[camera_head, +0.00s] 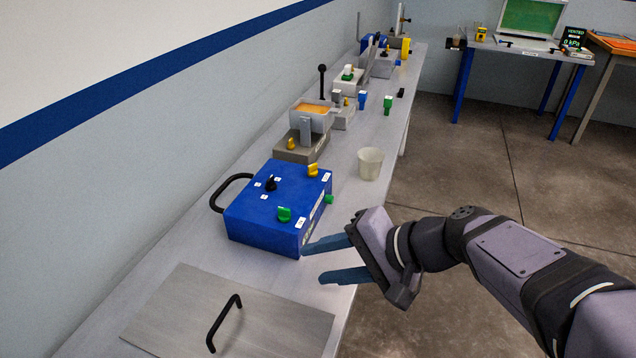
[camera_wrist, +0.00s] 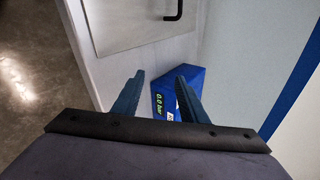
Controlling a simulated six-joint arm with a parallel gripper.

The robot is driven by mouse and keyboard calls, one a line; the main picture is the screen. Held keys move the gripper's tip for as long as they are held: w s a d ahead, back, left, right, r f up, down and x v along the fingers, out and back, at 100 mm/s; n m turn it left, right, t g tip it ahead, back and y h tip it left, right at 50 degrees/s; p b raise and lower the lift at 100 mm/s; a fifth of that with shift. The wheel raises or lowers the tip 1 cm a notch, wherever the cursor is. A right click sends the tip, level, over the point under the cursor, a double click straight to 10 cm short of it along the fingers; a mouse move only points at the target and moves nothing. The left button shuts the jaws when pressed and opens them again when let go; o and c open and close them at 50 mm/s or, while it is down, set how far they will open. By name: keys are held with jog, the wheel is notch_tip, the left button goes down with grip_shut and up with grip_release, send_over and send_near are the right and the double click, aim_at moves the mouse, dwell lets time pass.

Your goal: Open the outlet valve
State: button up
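A blue box (camera_head: 262,228) with a black curved handle stands on the bench at centre left. A green knob (camera_head: 284,214), a yellow knob (camera_head: 313,170) and a black knob (camera_head: 271,184) sit on its top. Another green knob (camera_head: 329,199) sticks out of its right side. The small white labels are too small to read, so I cannot tell which knob is the outlet valve. My gripper (camera_head: 313,265) is open and empty at the box's near right corner. In the wrist view the gripper (camera_wrist: 160,77) shows part of the blue box (camera_wrist: 192,73) with a "0.0 bar" display.
A metal plate (camera_head: 180,305) with a black handle lies at the near end of the bench. A translucent cup (camera_head: 370,165) stands beyond the box. Several devices, including an orange-filled tray (camera_head: 313,108), line the bench behind. Floor is free to the right.

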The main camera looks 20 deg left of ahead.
jog(key=w+a+m+y+b, duration=0.1)
jog(key=m+b, duration=0.1)
jog(key=w+a+m+t+y+b, duration=0.1)
jog(key=a+m+y+b, duration=0.1)
jog(key=w+a+m+y+b, duration=0.1)
jog(key=w+a+m+b, duration=0.1)
jog(key=shift+w+y+b, duration=0.1)
jog(key=shift+y+b, duration=0.2)
jog(key=shift+b, duration=0.05)
jog(key=w+r+m+t+y+b, duration=0.3)
jog(key=w+m+t+b, duration=0.1)
jog(key=w+m+b, duration=0.15)
jog(key=m+t+h+p, duration=0.2)
jog(key=m+t+p, duration=0.1)
jog(key=m+p, duration=0.55)
send_near(314, 168)
jog(key=a+m+b, duration=0.1)
jog(key=m+b, duration=0.1)
jog(key=shift+n, duration=0.3)
jog(key=shift+p+x, duration=0.55)
jog(key=shift+x, duration=3.25)
jog(key=shift+w+d+r, duration=0.1)
jog(key=shift+w, duration=0.05)
grip_shut()
